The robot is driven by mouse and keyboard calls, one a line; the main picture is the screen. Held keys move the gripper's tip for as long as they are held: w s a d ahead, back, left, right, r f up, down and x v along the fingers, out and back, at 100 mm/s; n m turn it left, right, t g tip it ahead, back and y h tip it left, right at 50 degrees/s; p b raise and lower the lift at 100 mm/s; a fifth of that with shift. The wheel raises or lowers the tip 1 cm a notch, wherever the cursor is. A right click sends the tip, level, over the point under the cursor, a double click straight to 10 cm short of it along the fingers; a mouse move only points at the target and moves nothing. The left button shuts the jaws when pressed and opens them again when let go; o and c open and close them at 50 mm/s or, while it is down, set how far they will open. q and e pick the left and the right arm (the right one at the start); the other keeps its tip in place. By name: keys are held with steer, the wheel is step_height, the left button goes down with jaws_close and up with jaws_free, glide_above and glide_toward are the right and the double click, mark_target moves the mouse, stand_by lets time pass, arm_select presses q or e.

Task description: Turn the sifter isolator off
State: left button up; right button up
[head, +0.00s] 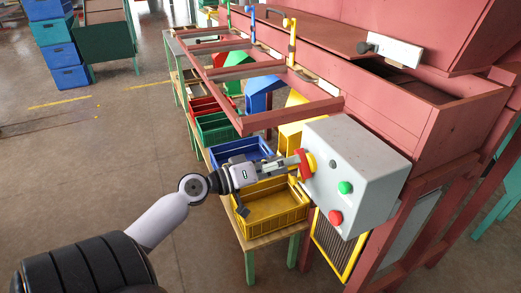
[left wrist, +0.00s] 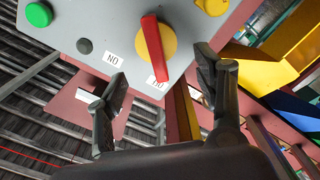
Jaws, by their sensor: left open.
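The sifter isolator is a red handle on a yellow disc (head: 311,162), on the left side of a grey control box (head: 352,160). The left wrist view shows the red handle (left wrist: 153,45) and the yellow disc (left wrist: 170,42) close up. The handle points down in that picture, partly covering a white label. Another label (left wrist: 113,60), reading "NO" there, lies to its left. My left gripper (left wrist: 162,75) is open, its fingers either side of the handle's lower end in the picture; I cannot tell whether they touch. In the head view my left gripper (head: 284,167) reaches the box's left side.
The box also carries a green button (head: 345,187), a red button (head: 335,217) and a small dark one (head: 333,163). A yellow crate (head: 270,208) and blue crate (head: 240,151) stand below my left arm. The red sifter frame (head: 285,113) is just above. Open floor lies left.

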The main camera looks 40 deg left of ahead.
arm_select(q)
steer(key=v, duration=0.8)
steer(key=s+a+f+n+g+y+p, duration=0.1)
steer(key=a+f+n+g+y, duration=0.15)
steer(key=f, duration=1.25)
steer(key=a+f+n+g+y+p, duration=0.1)
steer(key=a+f+g+y, duration=0.15)
steer(key=f, duration=1.25)
steer(key=s+d+f+m+g+y, duration=0.1)
steer(key=s+d+f+g, duration=0.1)
steer(key=s+f, duration=0.45)
steer(key=s+d+f+m+g, duration=0.1)
steer(key=s+d+f+g, duration=0.15)
steer(key=f, duration=0.75)
steer(key=s+d+f+m+g, duration=0.2)
steer(key=s+d+f, duration=0.3)
steer(key=s, duration=0.3)
steer(key=s+d+f+m+g+p, duration=0.1)
steer(key=s+d+f+m+g, duration=0.1)
steer(key=s+d+f, duration=0.3)
steer(key=s+d+f+m+g+p, duration=0.1)
steer(key=s+d+f+m, duration=0.3)
steer(key=s, duration=0.6)
steer(key=shift+s+d+f+m+g+y, duration=0.35)
steer(key=shift+d+f+g+y, duration=0.05)
steer(key=shift+d+f+g, duration=0.2)
